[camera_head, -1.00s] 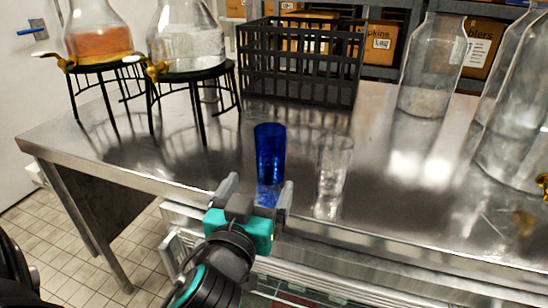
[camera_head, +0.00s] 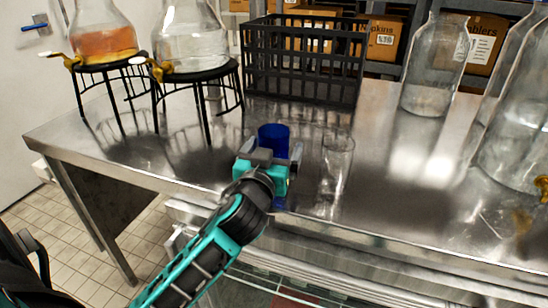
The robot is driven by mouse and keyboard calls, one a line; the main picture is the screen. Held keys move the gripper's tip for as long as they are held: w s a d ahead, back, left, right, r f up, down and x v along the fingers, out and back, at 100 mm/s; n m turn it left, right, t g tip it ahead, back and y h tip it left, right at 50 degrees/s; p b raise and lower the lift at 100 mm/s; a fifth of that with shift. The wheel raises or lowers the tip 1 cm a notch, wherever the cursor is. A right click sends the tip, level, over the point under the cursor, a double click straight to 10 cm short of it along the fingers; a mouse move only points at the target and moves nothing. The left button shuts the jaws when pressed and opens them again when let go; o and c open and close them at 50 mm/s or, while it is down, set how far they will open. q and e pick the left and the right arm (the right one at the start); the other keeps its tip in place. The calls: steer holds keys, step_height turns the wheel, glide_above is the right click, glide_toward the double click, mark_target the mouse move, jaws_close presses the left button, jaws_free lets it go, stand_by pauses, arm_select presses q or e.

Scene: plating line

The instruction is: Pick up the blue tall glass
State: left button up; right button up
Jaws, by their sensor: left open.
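The blue tall glass (camera_head: 274,135) stands upright on the steel table, left of a clear tall glass (camera_head: 336,162). My left gripper (camera_head: 272,149) is at the blue glass, with its jaws open and one finger to each side of it. The gripper body hides the lower part of the blue glass, so I cannot tell whether the fingers touch it. The clear glass stands just right of the right finger. My right gripper is not in view.
A black crate (camera_head: 303,86) stands behind the glasses on the steel table (camera_head: 400,205). Two glass dispensers on black stands (camera_head: 207,100) are at the back left. Large clear bottles (camera_head: 434,65) stand at the right.

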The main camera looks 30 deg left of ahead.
arm_select(q)
steer(key=shift+w, duration=0.1)
steer(key=c, duration=1.2)
steer(key=shift+r, duration=0.1)
step_height(320, 180, up, 20)
steer(key=p, duration=0.5)
steer(key=shift+p, duration=0.4)
